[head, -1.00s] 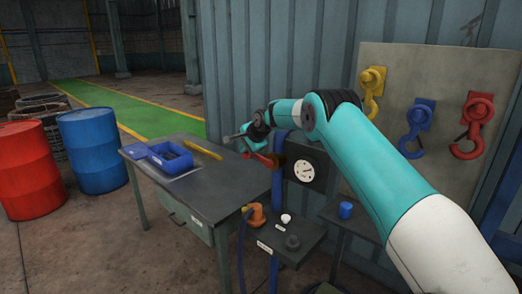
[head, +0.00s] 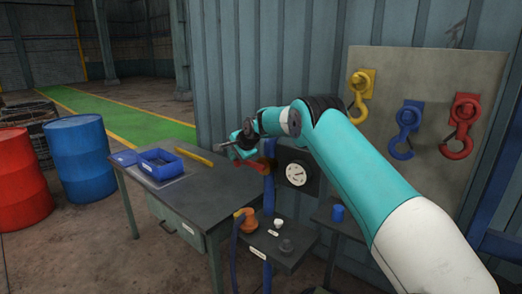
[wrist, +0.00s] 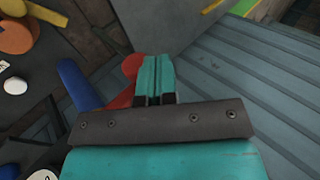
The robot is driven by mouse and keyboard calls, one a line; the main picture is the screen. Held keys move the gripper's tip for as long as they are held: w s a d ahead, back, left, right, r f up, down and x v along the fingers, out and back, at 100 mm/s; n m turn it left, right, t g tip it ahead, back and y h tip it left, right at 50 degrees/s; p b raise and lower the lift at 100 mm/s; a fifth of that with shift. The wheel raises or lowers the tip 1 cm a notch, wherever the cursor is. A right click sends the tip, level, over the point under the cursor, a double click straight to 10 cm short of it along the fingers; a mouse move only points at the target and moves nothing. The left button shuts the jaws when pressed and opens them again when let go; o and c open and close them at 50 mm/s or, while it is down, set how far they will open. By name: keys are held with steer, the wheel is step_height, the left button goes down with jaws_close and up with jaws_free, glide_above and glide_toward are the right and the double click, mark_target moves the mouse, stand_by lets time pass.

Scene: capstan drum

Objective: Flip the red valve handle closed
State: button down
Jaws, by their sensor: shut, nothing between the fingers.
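The red valve handle (head: 256,163) shows in the head view beside the blue upright pipe (head: 268,195), partly hidden by my gripper (head: 236,153). In the wrist view the red handle (wrist: 123,98) lies just left of my gripper (wrist: 153,60) and runs partly behind it. The teal fingers are pressed together with nothing between them. Whether the fingers touch the handle I cannot tell. The blue pipe (wrist: 78,84) slants to the left of the handle in the wrist view.
A grey workbench (head: 197,195) with an open blue box (head: 160,164) and yellow bar (head: 194,155) stands left. A round gauge (head: 296,174) is right of the pipe. A low stand carries an orange fitting (head: 246,220). Hooks hang on a board (head: 430,75) at right.

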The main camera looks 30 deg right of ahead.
step_height(320, 180, up, 14)
steer(key=a, duration=0.1)
steer(key=shift+w+a+f, duration=0.15)
steer(key=shift+w+a, duration=0.05)
steer(key=shift+a, duration=0.15)
stand_by(0.4)
